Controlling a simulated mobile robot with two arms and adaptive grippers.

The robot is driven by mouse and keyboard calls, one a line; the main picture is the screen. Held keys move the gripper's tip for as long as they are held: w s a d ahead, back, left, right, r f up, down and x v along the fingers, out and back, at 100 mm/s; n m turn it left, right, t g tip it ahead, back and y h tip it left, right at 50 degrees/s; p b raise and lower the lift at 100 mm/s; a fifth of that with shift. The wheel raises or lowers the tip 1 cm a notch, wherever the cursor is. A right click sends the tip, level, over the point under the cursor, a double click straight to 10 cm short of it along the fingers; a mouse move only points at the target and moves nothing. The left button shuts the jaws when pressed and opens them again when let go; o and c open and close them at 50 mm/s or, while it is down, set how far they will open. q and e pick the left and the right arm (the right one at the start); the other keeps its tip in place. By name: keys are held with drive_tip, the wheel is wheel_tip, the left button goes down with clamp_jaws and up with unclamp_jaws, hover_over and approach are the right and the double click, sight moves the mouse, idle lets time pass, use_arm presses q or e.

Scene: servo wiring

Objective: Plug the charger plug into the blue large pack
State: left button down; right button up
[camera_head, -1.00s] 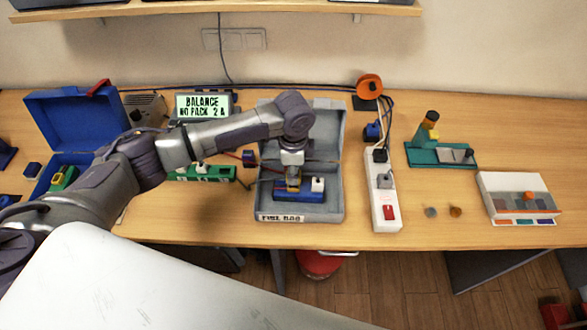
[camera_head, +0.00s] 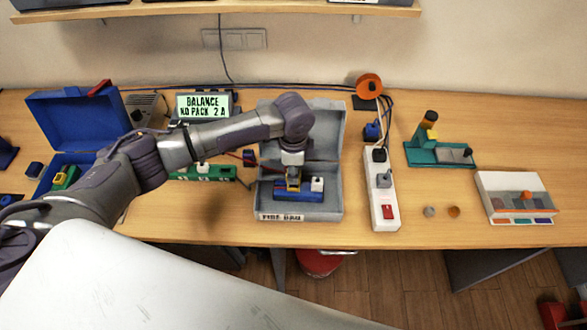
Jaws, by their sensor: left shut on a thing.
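The blue large pack (camera_head: 310,197) lies in the open grey bag (camera_head: 330,208) at the middle of the table, with a white block (camera_head: 317,184) on its right end. My left gripper (camera_head: 293,184) points down over the left part of the pack. It is shut on the charger plug, which is mostly hidden by the fingers; a small yellow part shows at the tips. A dark lead runs from there to the left. The plug is at or just above the pack; I cannot tell whether it is seated. My right gripper is out of view.
A balance charger (camera_head: 203,106) reads "BALANCE NO PACK 2 A" at the back. A green board (camera_head: 215,173) lies left of the bag, and a white power strip (camera_head: 384,215) stands right of it. A blue case (camera_head: 80,110) stands open at the left. The bag's walls surround the pack.

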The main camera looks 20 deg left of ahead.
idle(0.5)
use_arm(q)
drive_tip(key=shift+p, duration=0.4)
drive_tip(key=shift+f+b, duration=0.75)
drive_tip(key=shift+f, duration=0.65)
drive_tip(key=c, duration=0.8)
unclamp_jaws()
drive_tip(key=shift+r, duration=0.1)
wheel_tip(320, 180, up, 12)
